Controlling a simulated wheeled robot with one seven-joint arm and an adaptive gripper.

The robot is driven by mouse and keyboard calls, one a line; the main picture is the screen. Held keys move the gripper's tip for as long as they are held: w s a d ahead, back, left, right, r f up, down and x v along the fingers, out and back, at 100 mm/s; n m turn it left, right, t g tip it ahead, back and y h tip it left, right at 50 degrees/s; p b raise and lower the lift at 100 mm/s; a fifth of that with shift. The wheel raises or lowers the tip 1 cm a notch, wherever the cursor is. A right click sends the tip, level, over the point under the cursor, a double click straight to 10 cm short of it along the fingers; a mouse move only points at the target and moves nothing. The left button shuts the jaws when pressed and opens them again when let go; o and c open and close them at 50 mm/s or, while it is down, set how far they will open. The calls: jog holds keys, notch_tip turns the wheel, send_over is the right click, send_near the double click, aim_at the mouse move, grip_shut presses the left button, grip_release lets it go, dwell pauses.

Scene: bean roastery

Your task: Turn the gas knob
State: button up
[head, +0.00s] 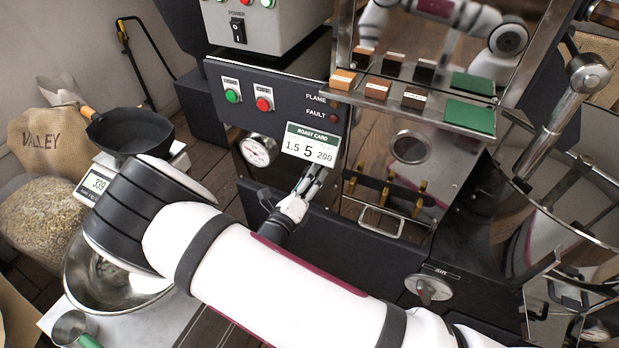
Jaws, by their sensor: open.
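My gripper (313,178) is open, with its fingers pointing at the dark front panel of the roaster, just below the roast card (311,145). The gas knob cannot be made out. The gripper and wrist cover the part of the panel right of the round pressure gauge (258,150), and I cannot tell whether the fingers are around a knob or touching one. A separate round metal knob (428,290) with a small label above it sits lower right on the machine, well apart from my gripper.
Green and red buttons (248,97) sit above the gauge. A rack of sample blocks (410,90) juts out right of the card, above a metal handle (383,222). A scale with a black pan (130,132), a steel bowl (100,285) and a bean sack (45,135) stand left.

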jog(key=v, duration=1.1)
jog(key=shift+s, duration=0.2)
jog(key=shift+a, duration=0.1)
